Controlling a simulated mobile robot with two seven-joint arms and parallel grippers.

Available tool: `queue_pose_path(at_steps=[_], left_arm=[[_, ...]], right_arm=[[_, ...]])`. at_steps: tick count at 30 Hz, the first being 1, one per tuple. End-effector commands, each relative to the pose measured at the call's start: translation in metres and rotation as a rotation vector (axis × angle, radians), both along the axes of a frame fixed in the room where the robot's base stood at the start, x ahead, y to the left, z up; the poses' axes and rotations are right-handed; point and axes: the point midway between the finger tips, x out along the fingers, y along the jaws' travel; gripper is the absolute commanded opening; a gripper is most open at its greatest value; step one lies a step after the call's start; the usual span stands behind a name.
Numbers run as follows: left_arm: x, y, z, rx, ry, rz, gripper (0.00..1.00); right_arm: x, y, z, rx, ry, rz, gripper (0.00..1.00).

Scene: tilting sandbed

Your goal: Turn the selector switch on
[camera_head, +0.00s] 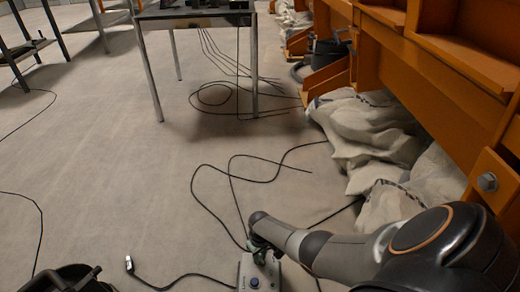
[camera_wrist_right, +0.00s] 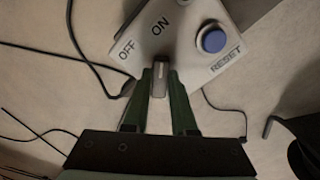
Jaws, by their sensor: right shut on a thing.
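The selector switch (camera_wrist_right: 160,78) is a small grey knob on a pale control box (camera_wrist_right: 200,62). In the right wrist view its long side runs roughly up and down the picture, between the two green fingers of my right gripper (camera_wrist_right: 160,88). The gripper is shut on it. The OFF label is to the upper left of the knob and the ON label is above it. A blue RESET button (camera_wrist_right: 213,41) is on the right of the box. In the head view my right gripper (camera_head: 260,252) covers the knob on the box (camera_head: 247,267). My left gripper is not seen.
Black cables (camera_head: 243,180) lie on the floor around the box. White sacks (camera_head: 365,125) lie against the orange frame (camera_head: 440,60) at right. A metal-legged table (camera_head: 195,17) stands at the back. The floor at left is mostly clear.

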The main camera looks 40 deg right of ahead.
Motion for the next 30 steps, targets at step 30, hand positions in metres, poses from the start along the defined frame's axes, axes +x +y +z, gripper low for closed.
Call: queue_pose_path(at_steps=[30], left_arm=[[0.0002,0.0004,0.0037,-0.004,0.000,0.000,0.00]], right_arm=[[-0.0014,0.0004,-0.0005,0.000,0.004,-0.191,0.34]])
